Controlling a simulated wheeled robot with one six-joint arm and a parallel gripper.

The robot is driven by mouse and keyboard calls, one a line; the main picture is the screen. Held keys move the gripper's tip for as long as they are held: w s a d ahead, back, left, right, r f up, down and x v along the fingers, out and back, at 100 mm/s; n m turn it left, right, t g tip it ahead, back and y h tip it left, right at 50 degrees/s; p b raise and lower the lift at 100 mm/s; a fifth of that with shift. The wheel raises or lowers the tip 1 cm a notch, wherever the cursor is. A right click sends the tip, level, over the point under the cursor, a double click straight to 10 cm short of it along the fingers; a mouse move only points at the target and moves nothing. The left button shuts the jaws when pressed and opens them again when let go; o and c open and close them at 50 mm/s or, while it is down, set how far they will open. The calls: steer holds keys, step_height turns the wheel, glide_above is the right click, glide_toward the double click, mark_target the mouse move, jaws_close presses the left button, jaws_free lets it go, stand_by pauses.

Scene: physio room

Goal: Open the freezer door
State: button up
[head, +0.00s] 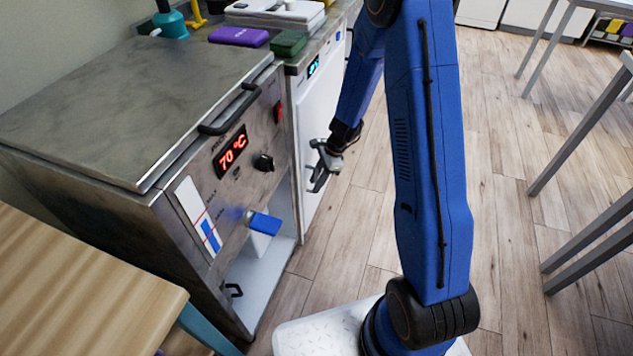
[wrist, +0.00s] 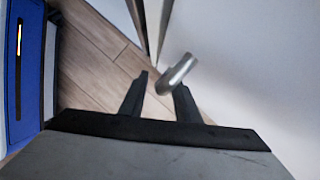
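The freezer is the white-fronted unit with a small blue-lit display, beyond the steel cabinet. Its white door (head: 320,100) faces the aisle in the head view and fills the right of the wrist view (wrist: 255,65). My gripper (head: 318,177) is close in front of this door. In the wrist view its two dark fingers (wrist: 160,88) are apart. A short silver handle (wrist: 178,72) sticks out from the white front at the fingertips, overlapping the right finger. I cannot tell whether it touches the finger. The door looks shut in the head view, partly hidden by my arm.
A steel cabinet (head: 130,110) with a red 70 °C display stands left of the freezer. A blue-handled item (head: 263,223) juts from its front. A wooden table (head: 80,290) is at lower left. Grey table legs (head: 580,130) stand at right. The wood floor (head: 500,130) between is clear.

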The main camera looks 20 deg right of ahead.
jaws_close()
